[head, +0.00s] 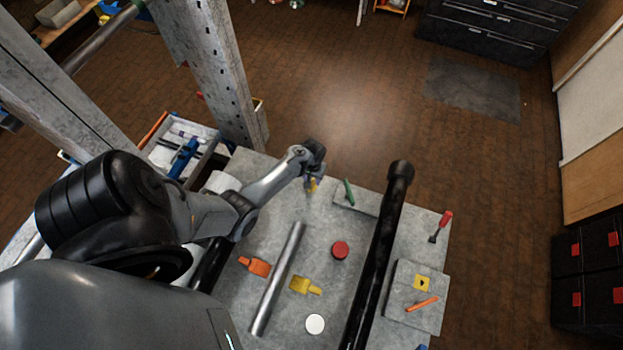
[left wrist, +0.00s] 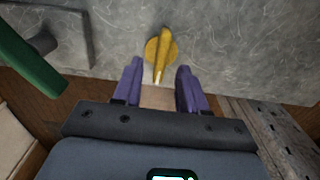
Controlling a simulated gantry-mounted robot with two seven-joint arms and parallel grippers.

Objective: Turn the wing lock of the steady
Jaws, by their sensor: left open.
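A yellow wing lock (left wrist: 161,50) with a round base sits on a grey mottled surface, in the left wrist view. Its narrow wing points toward my left gripper (left wrist: 158,72), and its near end shows between the two purple fingertips. The fingers are spread apart, with a visible gap on either side of the wing; contact cannot be made out. In the head view, my left gripper (head: 311,184) is at the far edge of the grey table, with a bit of yellow beside it. The wing lock is mostly hidden there by the gripper. My right gripper does not show.
A green handle (head: 348,192) on a grey block stands just right of the left gripper. A long black pole (head: 374,255) crosses the grey table (head: 345,225). A metal rod (head: 277,280), red knob (head: 340,250), yellow piece (head: 304,286) and orange piece (head: 256,266) lie nearer.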

